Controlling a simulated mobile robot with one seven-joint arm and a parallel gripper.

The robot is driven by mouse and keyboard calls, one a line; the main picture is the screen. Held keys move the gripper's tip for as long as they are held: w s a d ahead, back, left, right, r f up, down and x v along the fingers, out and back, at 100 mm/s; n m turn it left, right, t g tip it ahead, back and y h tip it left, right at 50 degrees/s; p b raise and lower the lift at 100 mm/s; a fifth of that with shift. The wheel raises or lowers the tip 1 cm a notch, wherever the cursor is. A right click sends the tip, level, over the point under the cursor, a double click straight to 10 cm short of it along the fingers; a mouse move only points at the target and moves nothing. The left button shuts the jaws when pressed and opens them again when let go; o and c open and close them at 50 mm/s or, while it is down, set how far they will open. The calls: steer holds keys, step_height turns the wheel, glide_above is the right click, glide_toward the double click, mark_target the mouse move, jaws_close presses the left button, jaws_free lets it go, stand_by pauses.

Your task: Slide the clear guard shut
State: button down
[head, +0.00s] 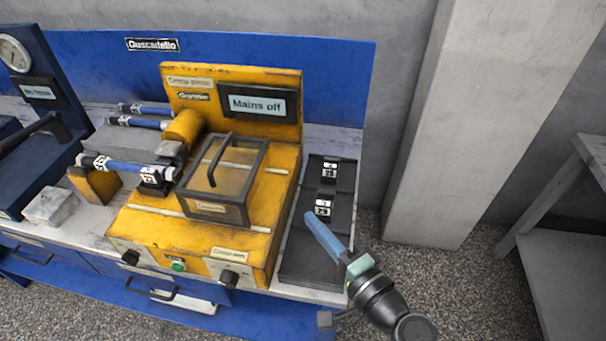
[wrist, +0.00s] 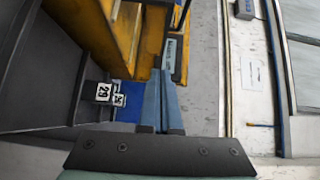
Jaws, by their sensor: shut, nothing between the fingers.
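The clear guard (head: 222,185) is a see-through box with a dark frame and a dark bar handle (head: 219,160) on top. It sits on the yellow machine (head: 252,237), between pale rails, to the right of a blue-and-black bar (head: 128,165) and its grey block. My gripper (head: 311,217) is to the right of the machine, above the black rack, apart from the guard and handle. Its blue fingers are together and empty; they also show in the wrist view (wrist: 160,76). The guard cannot be made out in the wrist view.
A black rack (head: 310,255) with numbered tags lies right of the machine. The machine's back panel carries a "Mains off" display (head: 258,103). Knobs and a green button (head: 179,266) line its front. A grey pillar (head: 440,130) and a table (head: 580,180) stand right.

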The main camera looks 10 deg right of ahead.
mark_target(185, 178)
steer(key=x, duration=0.4)
steer(key=a+p+x, duration=0.1)
steer(key=x, duration=0.2)
steer(key=s+a+p+x, duration=0.1)
steer(key=x, duration=0.3)
steer(key=shift+w+a, duration=0.15)
steer(key=shift+w, duration=0.1)
steer(key=shift+w+a, duration=0.2)
steer(key=shift+a, duration=0.35)
steer(key=shift+a+f, duration=0.1)
steer(key=shift+a, duration=0.25)
steer(key=w+a+b, duration=0.1)
steer(key=a, duration=0.3)
steer(key=w+a+b, duration=0.1)
steer(key=w+a, duration=0.1)
steer(key=a, duration=0.3)
steer(key=w+a+b, duration=0.1)
steer(key=a+b, duration=0.1)
steer(key=a, duration=0.3)
steer(key=shift+w+a, duration=0.2)
steer(key=shift+w, duration=0.15)
steer(key=shift+w+a, duration=0.15)
steer(key=shift+a, duration=0.3)
steer(key=shift+a, duration=0.1)
